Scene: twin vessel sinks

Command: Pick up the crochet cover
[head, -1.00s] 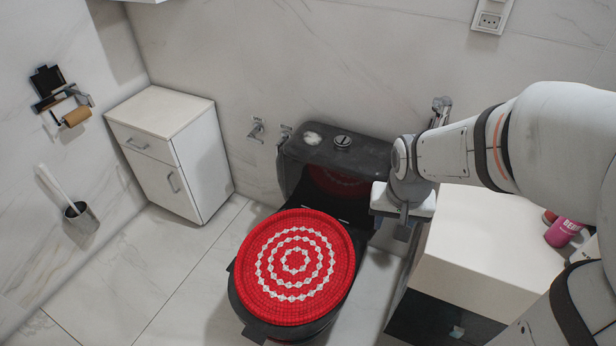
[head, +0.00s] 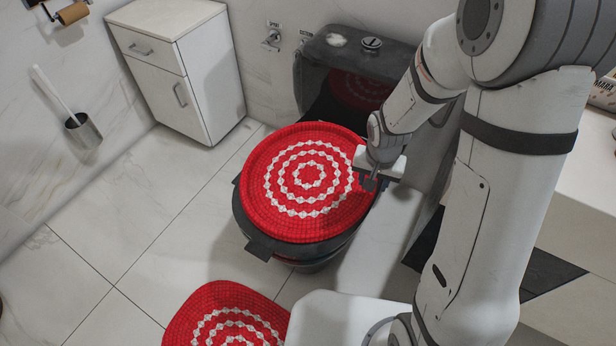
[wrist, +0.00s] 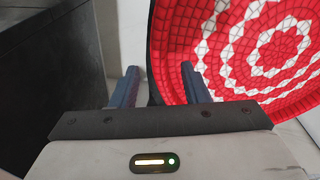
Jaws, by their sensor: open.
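The crochet cover (head: 308,178) is round and red with white rings. It lies over the lid of a dark toilet in the head view. My gripper (head: 369,184) is at the cover's right edge, pointing down. In the wrist view, the cover (wrist: 255,55) fills the upper right. My gripper (wrist: 160,84) shows two separated fingers, with nothing held. The cover's edge runs between the fingers in the picture: the right finger overlaps the red fabric, the left finger lies outside it. I cannot tell whether either finger touches.
The dark toilet tank (head: 345,50) stands behind the cover. A matching red and white mat (head: 225,318) lies on the floor in front. A white cabinet (head: 180,75) is at the back left, a brush holder (head: 83,131) at left. Tiled floor at left is clear.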

